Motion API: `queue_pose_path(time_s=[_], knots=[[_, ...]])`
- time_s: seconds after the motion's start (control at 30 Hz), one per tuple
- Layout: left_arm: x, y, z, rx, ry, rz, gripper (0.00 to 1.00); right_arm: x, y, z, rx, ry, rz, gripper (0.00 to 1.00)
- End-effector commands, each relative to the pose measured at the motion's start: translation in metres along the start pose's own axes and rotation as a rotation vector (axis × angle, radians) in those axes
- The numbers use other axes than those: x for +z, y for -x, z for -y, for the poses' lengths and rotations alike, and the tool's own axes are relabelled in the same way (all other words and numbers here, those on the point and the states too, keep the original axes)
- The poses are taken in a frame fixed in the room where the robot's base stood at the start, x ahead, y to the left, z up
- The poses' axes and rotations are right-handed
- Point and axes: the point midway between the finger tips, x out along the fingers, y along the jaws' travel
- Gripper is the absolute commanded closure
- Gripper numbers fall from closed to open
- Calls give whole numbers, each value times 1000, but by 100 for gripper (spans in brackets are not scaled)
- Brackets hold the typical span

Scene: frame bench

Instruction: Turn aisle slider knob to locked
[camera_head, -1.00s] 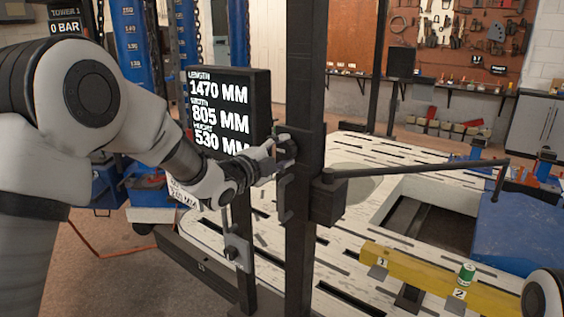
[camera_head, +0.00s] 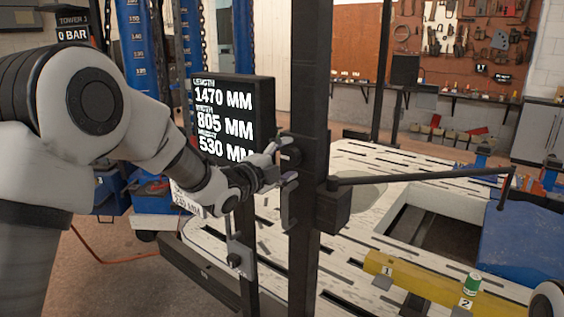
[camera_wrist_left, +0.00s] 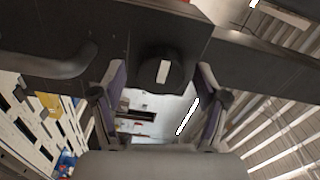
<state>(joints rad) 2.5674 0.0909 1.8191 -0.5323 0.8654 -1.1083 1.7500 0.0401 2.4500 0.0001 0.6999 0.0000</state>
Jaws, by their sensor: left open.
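The aisle slider knob (camera_wrist_left: 162,72) is a dark round knob with a pale mark, which looks upright in the left wrist view. It sits on a dark block on the black upright post (camera_head: 306,235). In the head view the knob (camera_head: 291,155) shows partly behind my fingers. My left gripper (camera_head: 281,164) is open in front of it. In the left wrist view, its two fingers (camera_wrist_left: 161,84) stand on either side of the knob; I cannot tell whether they touch it. My right gripper is out of view.
A dark handle (camera_head: 289,208) is on the post below the knob. A black display (camera_head: 225,112) stands behind my left wrist. A thin black arm (camera_head: 420,176) reaches right from the post.

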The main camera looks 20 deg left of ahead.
Motion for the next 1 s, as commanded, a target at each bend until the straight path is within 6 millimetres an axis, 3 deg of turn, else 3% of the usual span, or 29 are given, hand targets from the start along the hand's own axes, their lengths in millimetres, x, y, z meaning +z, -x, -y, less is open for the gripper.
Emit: queue_pose_path(time_s=[0.17, 0.4, 0.53, 0.67, 1.0], knots=[[0, 24, 1, 0, 3, 1, 26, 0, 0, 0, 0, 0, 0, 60], [0, 86, 1, -2, 6, 1, 26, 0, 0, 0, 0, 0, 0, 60], [0, 109, 0, -1, 4, 0, 26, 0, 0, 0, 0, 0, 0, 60], [0, 118, 0, 1, 1, -1, 26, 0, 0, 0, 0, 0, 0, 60], [0, 119, -1, 1, -1, -1, 26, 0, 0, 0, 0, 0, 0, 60]])
